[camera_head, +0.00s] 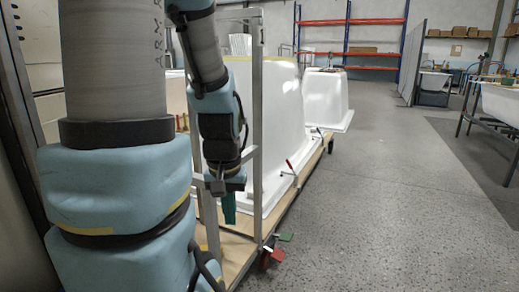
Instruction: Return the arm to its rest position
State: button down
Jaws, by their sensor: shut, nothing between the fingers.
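My arm comes down from the top of the head view, with its large blue and grey links filling the left side. Its far end hangs down at the centre left. My gripper (229,208) points downward, with a narrow green tip; it is shut and holds nothing. It appears in front of the white bathtub shell (276,120), beside a grey metal upright; I cannot tell the exact gap to either.
The shell stands on a wooden-decked trolley (236,262) with a grey frame (257,130). A second white shell (325,95) stands behind. Red-and-blue racking (348,52) is at the back, and a work table (497,102) at right. The concrete floor (400,215) between is clear.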

notch_tip(320, 180, up, 29)
jog(key=p, duration=2.7)
